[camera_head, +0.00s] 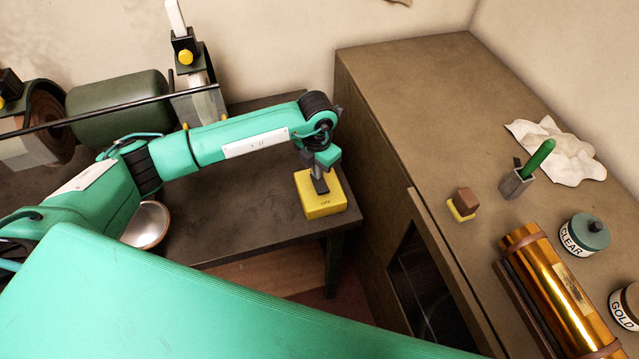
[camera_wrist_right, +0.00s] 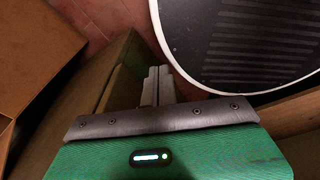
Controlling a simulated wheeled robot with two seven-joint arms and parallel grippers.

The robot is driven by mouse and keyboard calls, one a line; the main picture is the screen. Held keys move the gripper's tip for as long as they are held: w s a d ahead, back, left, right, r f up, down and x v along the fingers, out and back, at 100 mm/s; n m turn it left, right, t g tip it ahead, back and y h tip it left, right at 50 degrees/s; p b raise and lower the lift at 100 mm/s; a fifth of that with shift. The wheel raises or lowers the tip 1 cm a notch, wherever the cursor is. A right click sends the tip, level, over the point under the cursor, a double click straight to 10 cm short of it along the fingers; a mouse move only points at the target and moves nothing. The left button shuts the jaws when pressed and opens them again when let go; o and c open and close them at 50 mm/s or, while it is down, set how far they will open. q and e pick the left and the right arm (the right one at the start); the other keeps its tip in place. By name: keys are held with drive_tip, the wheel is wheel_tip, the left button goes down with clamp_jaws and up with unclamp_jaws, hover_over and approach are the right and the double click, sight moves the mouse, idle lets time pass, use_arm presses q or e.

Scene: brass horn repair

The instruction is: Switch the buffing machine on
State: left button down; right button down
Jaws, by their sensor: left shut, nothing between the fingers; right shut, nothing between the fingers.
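The buffing machine stands at the back left, with a green motor drum (camera_head: 117,108) and a brown wheel (camera_head: 47,122) at its left side. A yellow switch box (camera_head: 325,205) sits near the right end of the dark bench. Small dark lettering is on its front part. My left gripper (camera_head: 320,186) is shut and empty, pointing down at the top of the yellow box. It covers part of the top, and I cannot tell whether it touches. My right gripper (camera_wrist_right: 158,84) is shut and empty over the floor in the right wrist view.
The dark bench (camera_head: 240,222) is clear around the box; a metal bowl (camera_head: 146,224) lies at its left. The brown cabinet (camera_head: 400,95) rises close on the right, carrying jars, a gold cylinder (camera_head: 556,290), a cloth (camera_head: 570,160) and a green-handled tool (camera_head: 540,157).

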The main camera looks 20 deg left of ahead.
use_arm(q)
wheel_tip(320, 180, up, 7)
drive_tip(key=p, duration=0.3)
idle(0.5)
